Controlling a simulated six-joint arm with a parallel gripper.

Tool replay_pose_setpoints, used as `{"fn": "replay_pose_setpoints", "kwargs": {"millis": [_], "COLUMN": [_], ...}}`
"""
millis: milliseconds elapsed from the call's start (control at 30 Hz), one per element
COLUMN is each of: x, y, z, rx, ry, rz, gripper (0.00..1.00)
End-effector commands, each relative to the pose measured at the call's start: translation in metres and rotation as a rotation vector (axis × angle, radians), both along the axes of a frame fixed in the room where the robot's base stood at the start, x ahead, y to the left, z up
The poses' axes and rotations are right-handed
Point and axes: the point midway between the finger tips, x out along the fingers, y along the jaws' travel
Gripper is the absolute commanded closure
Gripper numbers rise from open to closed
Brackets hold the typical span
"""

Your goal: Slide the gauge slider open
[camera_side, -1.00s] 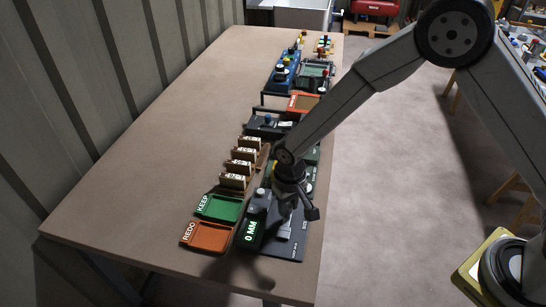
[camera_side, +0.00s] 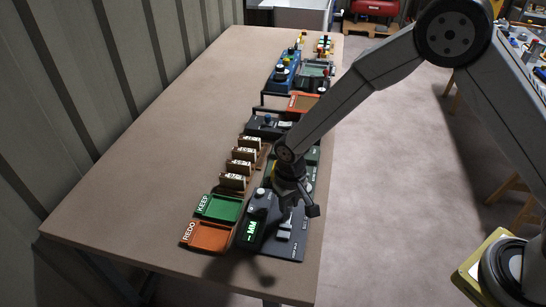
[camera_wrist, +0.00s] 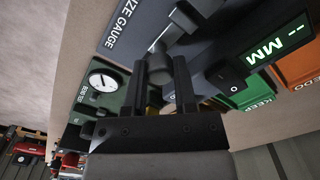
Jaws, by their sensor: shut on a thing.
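The size gauge is a dark flat device (camera_side: 287,250) at the near right end of the table, with a green-lit display (camera_side: 252,230) reading "-- MM". Its lettering and display (camera_wrist: 276,46) also show in the wrist view. My gripper (camera_side: 288,208) is down over the gauge, right of the display. The wrist view shows its two dark fingers (camera_wrist: 171,62) closed at a grey round slider handle (camera_wrist: 156,62), which they partly hide. The pale slider block (camera_side: 284,233) shows below the gripper in the side view. The exact contact is hard to see.
A green KEEP tray (camera_side: 221,207) and an orange REDO tray (camera_side: 208,236) lie left of the gauge. A row of tagged upright blocks (camera_side: 240,167) stands behind. A green device with a dial (camera_wrist: 103,80) is close beside. The table's left side is clear.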

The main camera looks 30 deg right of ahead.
Motion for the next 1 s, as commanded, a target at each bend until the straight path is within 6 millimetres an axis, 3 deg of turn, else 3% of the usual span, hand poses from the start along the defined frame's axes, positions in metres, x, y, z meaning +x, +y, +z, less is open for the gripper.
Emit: {"fn": "replay_pose_setpoints", "kwargs": {"millis": [200, 533, 567, 633, 667, 1000], "x": [0.021, 0.025, 0.025, 0.025, 0.025, 0.023], "y": [-0.021, -0.025, -0.025, -0.025, -0.025, -0.023], "z": [0.0, 0.001, 0.001, 0.001, 0.001, 0.001], "rx": [0.0, -0.001, -0.001, -0.001, -0.001, 0.0], "ry": [0.0, -0.006, -0.006, -0.006, -0.005, -0.002], "rz": [-0.004, -0.003, -0.002, -0.003, -0.003, -0.001], "gripper": [1.0, 1.0, 0.56, 0.34, 0.3, 0.3]}}
